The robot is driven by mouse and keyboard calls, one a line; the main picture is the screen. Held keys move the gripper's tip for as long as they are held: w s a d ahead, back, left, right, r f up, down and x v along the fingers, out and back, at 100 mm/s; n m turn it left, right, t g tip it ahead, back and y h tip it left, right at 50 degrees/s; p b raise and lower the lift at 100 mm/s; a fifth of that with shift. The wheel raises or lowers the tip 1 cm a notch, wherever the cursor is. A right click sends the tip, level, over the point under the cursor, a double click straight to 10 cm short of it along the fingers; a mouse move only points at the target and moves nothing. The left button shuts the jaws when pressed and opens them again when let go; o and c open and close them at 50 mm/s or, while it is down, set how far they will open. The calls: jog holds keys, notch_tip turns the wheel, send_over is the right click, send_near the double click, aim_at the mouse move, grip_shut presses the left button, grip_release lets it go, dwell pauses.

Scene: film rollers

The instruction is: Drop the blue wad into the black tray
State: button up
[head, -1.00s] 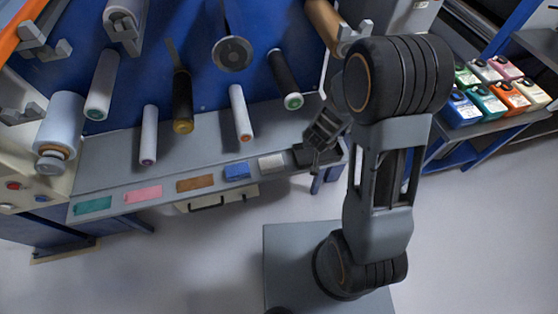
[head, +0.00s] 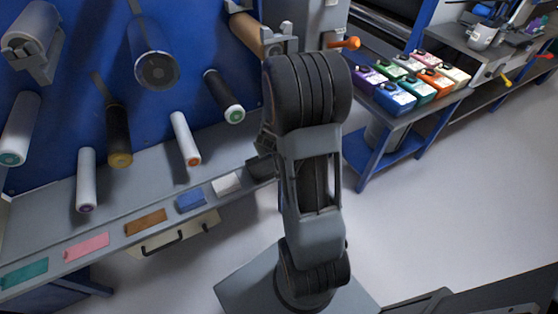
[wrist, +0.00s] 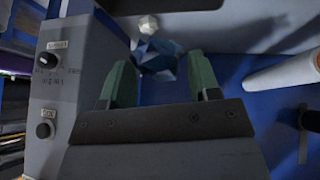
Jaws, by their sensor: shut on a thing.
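The blue wad (wrist: 158,64) is a crumpled, faceted lump between the green fingertips of my gripper (wrist: 163,82) in the wrist view. My gripper is shut on it. In the head view my arm hides most of the gripper and the wad cannot be made out. A dark tray (head: 262,169), seemingly the black one, sits at the right end of the grey shelf, next to the white tray and partly hidden by my arm.
Teal (head: 24,273), pink (head: 86,246), brown (head: 146,222), blue (head: 191,200) and white (head: 226,184) trays line the shelf edge. Rollers stick out above it. A white faceted lump (wrist: 148,24) lies beyond the blue wad. A grey control box (wrist: 60,80) stands close on the left.

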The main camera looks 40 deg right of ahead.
jog(key=w+d+f+b, duration=0.1)
jog(key=d+f+b, duration=0.1)
jog(key=f, duration=0.1)
jog(key=w+d+f+b, duration=0.1)
jog(key=d+f+b, duration=0.2)
jog(key=w+d+f+b, duration=0.1)
jog(key=d+f+b, duration=0.1)
jog(key=f+b, duration=0.1)
jog(key=shift+d+f, duration=0.15)
jog(key=shift+f, duration=0.1)
jog(key=shift+f+b, duration=0.4)
jog(key=shift+f, duration=0.1)
jog(key=shift+f+b, duration=0.4)
jog(key=shift+b, duration=0.15)
jog(key=shift+f, duration=0.15)
jog(key=o, duration=0.9)
